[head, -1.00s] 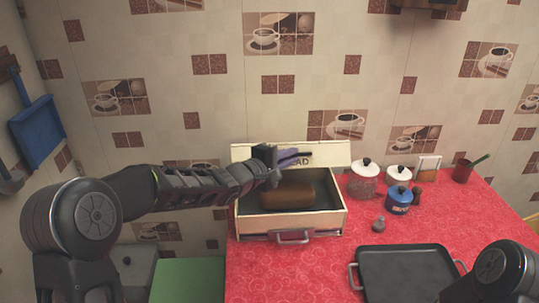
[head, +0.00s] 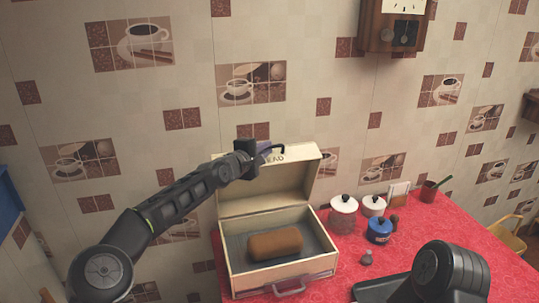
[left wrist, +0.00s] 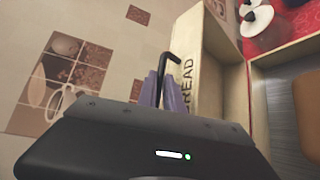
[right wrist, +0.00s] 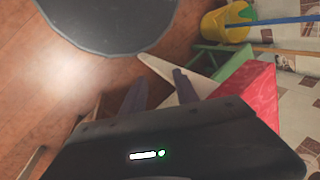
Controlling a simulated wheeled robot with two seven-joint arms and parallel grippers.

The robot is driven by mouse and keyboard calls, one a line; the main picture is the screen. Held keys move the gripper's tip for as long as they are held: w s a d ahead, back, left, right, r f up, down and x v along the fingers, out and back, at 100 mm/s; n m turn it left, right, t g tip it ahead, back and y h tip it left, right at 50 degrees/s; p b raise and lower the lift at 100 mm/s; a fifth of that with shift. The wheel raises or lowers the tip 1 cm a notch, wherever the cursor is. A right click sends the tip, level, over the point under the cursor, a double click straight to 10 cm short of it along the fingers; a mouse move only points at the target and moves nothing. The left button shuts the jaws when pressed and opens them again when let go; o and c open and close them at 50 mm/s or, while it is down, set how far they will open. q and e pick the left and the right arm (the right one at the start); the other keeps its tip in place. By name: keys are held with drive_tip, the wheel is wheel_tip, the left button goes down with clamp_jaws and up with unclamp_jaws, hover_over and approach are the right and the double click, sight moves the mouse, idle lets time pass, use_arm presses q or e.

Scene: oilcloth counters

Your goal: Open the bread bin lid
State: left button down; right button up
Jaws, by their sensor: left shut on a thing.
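The cream bread bin (head: 240,283) stands on the red counter with its lid (head: 290,178) swung up, upright at the back. A brown loaf (head: 275,243) lies inside. My left gripper (head: 268,150) is at the lid's top edge, shut on the dark lid handle (head: 279,148). In the left wrist view the fingers (left wrist: 160,92) meet at the handle (left wrist: 171,65), beside the lettering on the lid (left wrist: 187,85). My right gripper (right wrist: 158,92) shows only in its wrist view, away from the bin over the floor, its fingers apart with nothing between them.
A dark tray (head: 385,287) lies at the front, partly behind my right arm. The tiled wall is close behind the lid.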

use_arm(q)
drive_tip(key=shift+w+r, duration=0.2)
drive_tip(key=shift+r, duration=0.25)
use_arm(e)
drive_tip(key=shift+d, duration=0.1)
use_arm(q)
drive_tip(key=c, duration=1.5)
unclamp_jaws()
drive_tip(key=shift+s, duration=0.15)
drive_tip(key=shift+f, duration=0.15)
